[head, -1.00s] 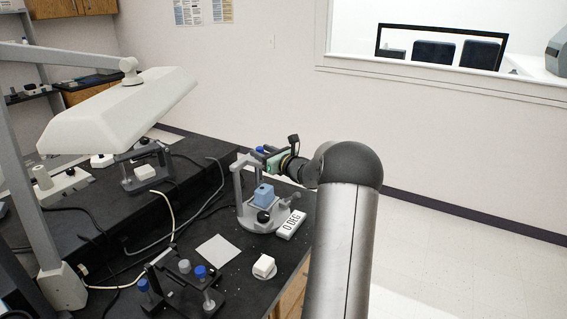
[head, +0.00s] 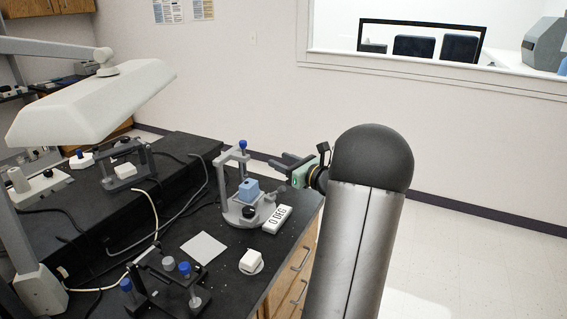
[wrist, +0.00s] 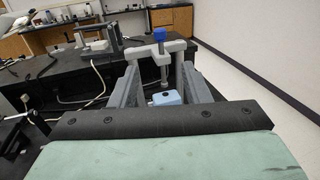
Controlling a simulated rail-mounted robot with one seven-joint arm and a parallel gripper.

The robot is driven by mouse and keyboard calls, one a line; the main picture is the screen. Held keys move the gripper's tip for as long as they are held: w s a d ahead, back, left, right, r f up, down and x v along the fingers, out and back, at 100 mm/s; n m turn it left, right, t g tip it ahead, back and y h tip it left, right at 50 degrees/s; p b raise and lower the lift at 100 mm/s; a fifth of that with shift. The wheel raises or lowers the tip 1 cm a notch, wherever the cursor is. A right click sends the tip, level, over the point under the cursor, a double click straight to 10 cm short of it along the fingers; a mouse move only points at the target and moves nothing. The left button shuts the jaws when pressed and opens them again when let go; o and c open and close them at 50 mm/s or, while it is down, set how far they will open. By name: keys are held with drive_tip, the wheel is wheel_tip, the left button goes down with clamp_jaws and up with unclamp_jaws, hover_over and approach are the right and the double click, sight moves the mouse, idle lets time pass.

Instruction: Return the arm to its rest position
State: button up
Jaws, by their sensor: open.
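My gripper (head: 281,163) is at the right of the black bench in the head view, to the right of a grey stand, with nothing seen between its fingers. In the wrist view my gripper (wrist: 158,90) has its two grey fingers spread apart. The grey stand (head: 226,190) has a blue-topped post and holds a light blue block (head: 249,190). In the wrist view the stand (wrist: 150,50) and the blue block (wrist: 166,98) show beyond and between the fingers. My arm hides part of the room at the right.
A white block (head: 251,261), a pale square sheet (head: 203,248) and a dark fixture with blue knobs (head: 165,285) are on the bench. A white lamp (head: 92,100) hangs over the left. Floor right of the bench is clear.

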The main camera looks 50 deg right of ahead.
idle(0.4)
drive_tip(key=s+a+f+n+g+y+p, duration=0.1)
drive_tip(key=a+n+g+y, duration=0.45)
drive_tip(key=a, duration=1.15)
drive_tip(key=s+a+f+n+g+y+p, duration=0.15)
drive_tip(key=a+n+g, duration=0.45)
drive_tip(key=a+n, duration=0.75)
drive_tip(key=s+a+f+n+g+h, duration=0.15)
drive_tip(key=s+a+n+g, duration=0.25)
drive_tip(key=s+a, duration=0.5)
drive_tip(key=s+a+f+n+g+h+p, duration=0.1)
drive_tip(key=s+a+f+n+g+h, duration=0.1)
drive_tip(key=s+n+h, duration=0.4)
drive_tip(key=s+a+n, duration=0.1)
drive_tip(key=s+n, duration=0.3)
drive_tip(key=n, duration=0.3)
drive_tip(key=shift+s+f, duration=0.35)
